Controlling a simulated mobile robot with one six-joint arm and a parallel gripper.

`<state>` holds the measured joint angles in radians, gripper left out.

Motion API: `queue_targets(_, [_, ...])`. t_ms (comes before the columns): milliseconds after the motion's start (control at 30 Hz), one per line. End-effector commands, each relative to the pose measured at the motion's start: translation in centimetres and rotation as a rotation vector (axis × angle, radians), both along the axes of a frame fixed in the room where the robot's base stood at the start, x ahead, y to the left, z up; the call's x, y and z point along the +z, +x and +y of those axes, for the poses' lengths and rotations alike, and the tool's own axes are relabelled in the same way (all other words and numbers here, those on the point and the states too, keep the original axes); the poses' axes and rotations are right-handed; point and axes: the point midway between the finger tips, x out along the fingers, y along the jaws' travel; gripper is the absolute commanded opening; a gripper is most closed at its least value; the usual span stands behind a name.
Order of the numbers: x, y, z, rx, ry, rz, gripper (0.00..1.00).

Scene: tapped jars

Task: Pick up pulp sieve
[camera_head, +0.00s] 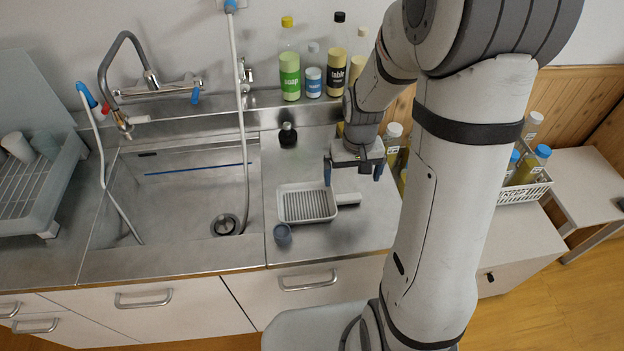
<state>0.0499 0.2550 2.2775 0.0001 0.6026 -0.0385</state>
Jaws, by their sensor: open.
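The pulp sieve (307,204) looks like a white, shallow square tray with a ribbed grey inside and a short white handle pointing right. It lies flat on the steel counter, right of the sink. My gripper (353,175) points down above the handle side of the sieve, with its two dark blue fingers apart and nothing between them. The handle end shows below the fingers. I cannot tell the exact height of the fingers over the handle.
A small blue-grey cup (282,235) stands at the sieve's front left corner. A dark round-topped item (288,135) stands behind. Bottles (290,70) line the back ledge. The sink (180,195) opens to the left. Counter in front of the handle is clear.

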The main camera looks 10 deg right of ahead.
Motion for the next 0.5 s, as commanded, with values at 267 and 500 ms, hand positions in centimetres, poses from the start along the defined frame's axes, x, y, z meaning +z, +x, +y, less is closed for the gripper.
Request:
queue_targets(267, [-2.4, 0.3, 0.0, -0.002, 0.0, 0.011, 0.99])
queue_targets(500, [-4.5, 0.2, 0.2, -0.002, 0.0, 0.011, 0.99])
